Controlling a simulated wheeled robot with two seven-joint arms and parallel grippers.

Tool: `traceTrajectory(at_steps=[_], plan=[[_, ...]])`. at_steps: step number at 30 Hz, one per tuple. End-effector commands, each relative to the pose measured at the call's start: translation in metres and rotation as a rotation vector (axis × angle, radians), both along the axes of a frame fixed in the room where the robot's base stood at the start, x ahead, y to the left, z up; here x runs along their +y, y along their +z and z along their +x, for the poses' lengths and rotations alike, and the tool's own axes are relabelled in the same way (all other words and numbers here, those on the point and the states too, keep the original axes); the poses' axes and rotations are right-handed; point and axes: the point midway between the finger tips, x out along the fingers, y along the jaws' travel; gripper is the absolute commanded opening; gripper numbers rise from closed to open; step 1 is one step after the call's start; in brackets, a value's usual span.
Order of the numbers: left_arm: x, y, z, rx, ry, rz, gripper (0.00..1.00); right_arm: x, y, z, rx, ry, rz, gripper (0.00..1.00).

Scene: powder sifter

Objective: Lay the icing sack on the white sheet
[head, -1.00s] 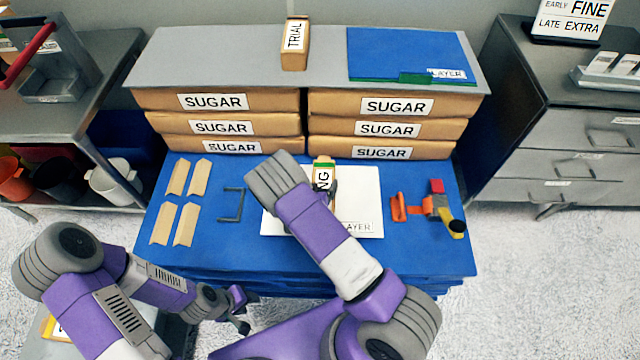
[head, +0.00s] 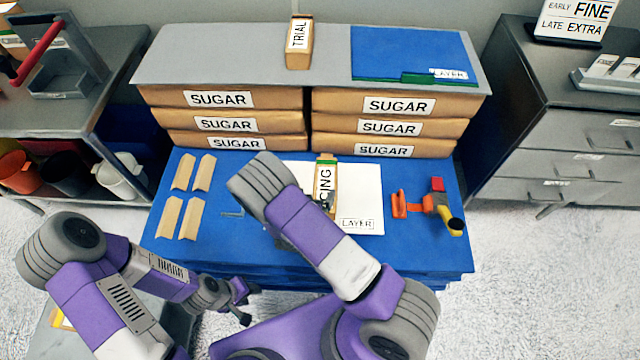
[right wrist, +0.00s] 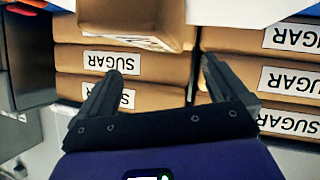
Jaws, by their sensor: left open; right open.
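The icing sack (head: 325,176) is a tan sack with a white label reading "CING" in the head view. It appears to lie on the white sheet (head: 368,195) on the blue table, with its long side running front to back. In the right wrist view the sack (right wrist: 135,15) shows at the top, past the fingertips. My right gripper (right wrist: 160,68) is open, with nothing between its fingers. In the head view it is at the front end of the sack, mostly hidden by my right arm. My left gripper (head: 244,306) is open and empty in front of the table.
Several sugar sacks (head: 225,122) are stacked behind under a grey shelf holding a trial sack (head: 299,42) and a blue sheet (head: 410,50). Several tan pieces (head: 183,172) lie left. An orange tool (head: 400,204) and a yellow-black item (head: 452,222) lie right of the sheet.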

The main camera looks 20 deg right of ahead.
Motion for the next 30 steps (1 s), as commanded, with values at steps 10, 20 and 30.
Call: traceTrajectory(at_steps=[10,20,30], plan=[[0.0,0.011,0.0,0.0,0.0,0.0,0.43,0.023,0.018,-0.026,0.0,0.0,0.0,1.0],[0.0,0.011,0.0,0.0,0.0,0.0,0.43,0.023,0.017,-0.027,0.0,-0.001,-0.001,1.0],[0.0,0.014,0.0,0.0,0.0,0.0,0.43,0.021,0.011,-0.031,0.045,0.001,0.041,1.0]])
